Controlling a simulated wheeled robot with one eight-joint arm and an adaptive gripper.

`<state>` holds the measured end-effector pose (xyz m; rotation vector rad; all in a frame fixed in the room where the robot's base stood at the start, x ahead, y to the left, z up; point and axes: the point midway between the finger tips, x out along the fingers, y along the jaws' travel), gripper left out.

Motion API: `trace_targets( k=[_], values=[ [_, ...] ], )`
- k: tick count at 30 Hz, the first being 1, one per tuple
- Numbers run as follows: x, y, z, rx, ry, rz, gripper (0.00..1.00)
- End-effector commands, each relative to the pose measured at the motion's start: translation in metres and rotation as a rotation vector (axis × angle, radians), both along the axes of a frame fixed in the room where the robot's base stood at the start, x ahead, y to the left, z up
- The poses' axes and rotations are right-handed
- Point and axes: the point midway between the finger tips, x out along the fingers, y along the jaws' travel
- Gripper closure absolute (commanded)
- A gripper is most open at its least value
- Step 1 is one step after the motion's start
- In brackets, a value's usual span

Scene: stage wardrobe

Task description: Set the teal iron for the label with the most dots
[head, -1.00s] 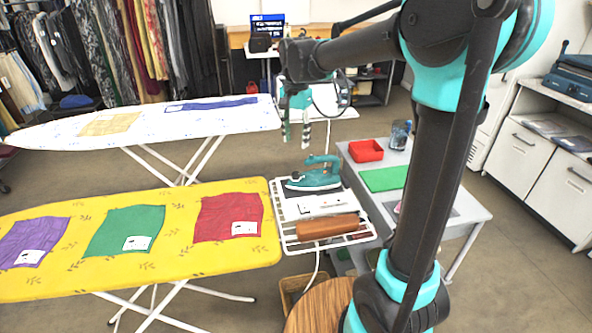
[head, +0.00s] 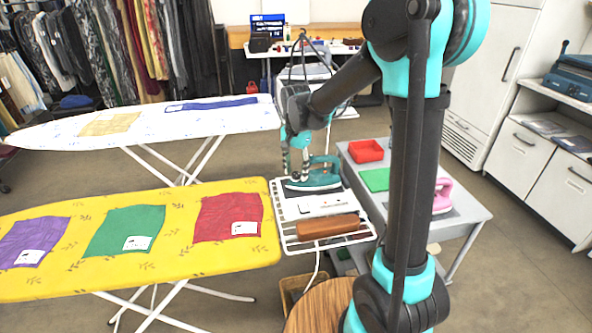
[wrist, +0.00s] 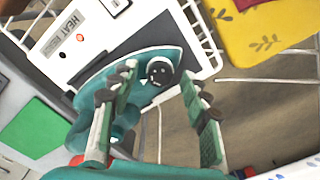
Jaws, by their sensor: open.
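The teal iron (head: 321,177) lies on the white wire rest (head: 286,236) at the right end of the yellow ironing board (head: 170,258). My gripper (head: 296,165) is open and points down at the iron. In the wrist view its fingers (wrist: 158,84) stand apart on either side of a round black dial (wrist: 160,71) on the teal iron (wrist: 105,75), apparently not touching it. Purple cloth (head: 40,232), green cloth (head: 122,219) and red cloth (head: 215,214) lie on the board, each with a white label. The label marks are too small to count.
A brown block (head: 328,227) and a white panel lie on the rest; the panel reads HEAT in the wrist view (wrist: 85,30).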

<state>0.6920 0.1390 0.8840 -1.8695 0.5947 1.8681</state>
Motion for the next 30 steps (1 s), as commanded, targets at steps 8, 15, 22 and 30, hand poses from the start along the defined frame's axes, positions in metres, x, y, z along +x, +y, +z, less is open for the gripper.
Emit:
trace_targets(
  k=[8, 15, 22, 30],
  values=[
    [0.0, 0.0, 0.0002, 0.0, 0.0, 0.0, 0.75],
    [0.0001, 0.0001, 0.0003, 0.0, 0.0, 0.0, 1.0],
    [0.0001, 0.0001, 0.0003, 0.0, 0.0, -0.026, 1.0],
    [0.0001, 0.0001, 0.0001, 0.0, 0.001, -0.17, 1.0]
  ],
)
